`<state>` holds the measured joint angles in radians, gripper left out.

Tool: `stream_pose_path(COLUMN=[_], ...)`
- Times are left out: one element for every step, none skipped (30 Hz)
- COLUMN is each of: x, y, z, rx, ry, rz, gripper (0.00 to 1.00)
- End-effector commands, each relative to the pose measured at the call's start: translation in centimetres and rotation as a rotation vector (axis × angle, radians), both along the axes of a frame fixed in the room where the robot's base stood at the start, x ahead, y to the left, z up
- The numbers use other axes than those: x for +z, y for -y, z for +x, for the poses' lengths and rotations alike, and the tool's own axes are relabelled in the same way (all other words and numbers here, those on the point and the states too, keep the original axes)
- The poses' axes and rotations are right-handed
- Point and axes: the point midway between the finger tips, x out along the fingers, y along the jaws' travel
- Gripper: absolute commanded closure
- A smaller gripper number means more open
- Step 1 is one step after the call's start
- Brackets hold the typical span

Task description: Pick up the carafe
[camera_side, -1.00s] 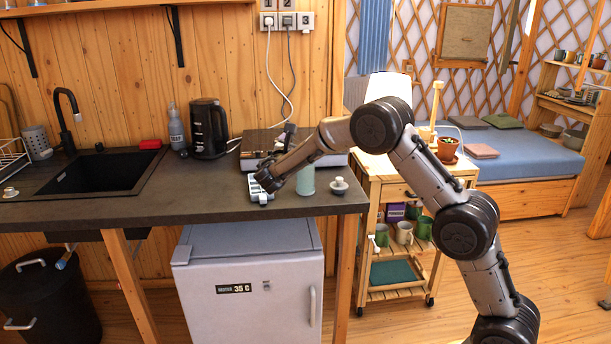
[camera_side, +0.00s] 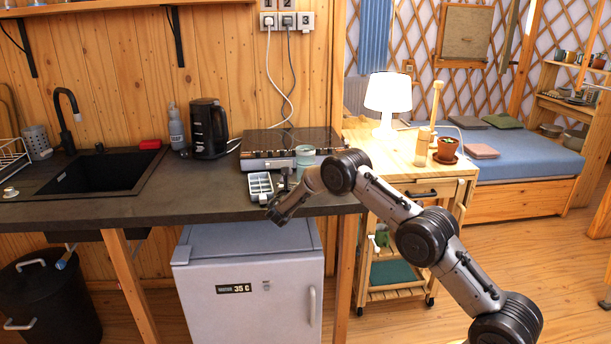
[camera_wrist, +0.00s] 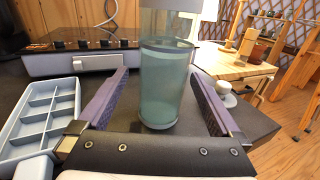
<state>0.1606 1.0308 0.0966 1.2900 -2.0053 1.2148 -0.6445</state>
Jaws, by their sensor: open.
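The carafe is a greenish, see-through cylinder. In the side view its upper part (camera_side: 305,157) shows on the counter behind my arm, which hides its lower part. In the wrist view the carafe (camera_wrist: 165,95) stands upright on the counter, straight ahead, its top cut off by the picture edge. My gripper (camera_wrist: 160,76) is open, with one finger on each side of the carafe in that view. Gaps show on both sides of the carafe's lower part. How far it lies between the fingers is hard to tell. In the side view my gripper (camera_side: 280,207) is low near the counter's front edge.
A pale compartment tray (camera_side: 261,187) lies left of the carafe. A cooktop (camera_side: 290,139) stands behind. A small white lidded pot (camera_wrist: 227,92) is to the right in the wrist view. A lamp (camera_side: 388,92) stands on the wooden cart (camera_side: 398,168).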

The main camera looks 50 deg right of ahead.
Motion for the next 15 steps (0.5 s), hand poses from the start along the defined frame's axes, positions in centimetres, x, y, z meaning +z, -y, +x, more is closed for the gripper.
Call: stream_pose_path(x=[-0.1,-0.1,-0.1,0.0,0.0,0.0,-0.1,-0.1,0.0,-0.1,-0.1,0.0,-0.1,-0.1,0.0], y=[0.3,0.4,0.6,0.8,1.1,1.6,2.0,2.5,3.1,3.5,3.9,4.3,4.6,4.8,5.1], z=[0.1,0.1,0.2,0.2,0.3,0.5,0.5,0.7,0.8,1.0,1.1,1.3,1.5,1.6,1.7], rx=[-0.001,-0.001,-0.001,-0.001,-0.001,-0.002,-0.002,-0.003,-0.003,-0.003,-0.002,-0.002,-0.002,-0.001,0.0], ry=[-0.001,-0.001,-0.001,0.0,0.0,0.001,0.001,0.0,0.0,0.0,0.001,0.002,0.001,0.0,0.0], rz=[0.0,0.0,0.0,0.0,0.0,0.0,0.0,0.0,0.0,0.0,0.0,0.0,-0.001,0.0,0.0], gripper=[0.0,0.0,0.0,0.0,0.0,0.0,0.0,0.0,0.0,0.0,0.0,0.0,0.0,0.0,0.0])
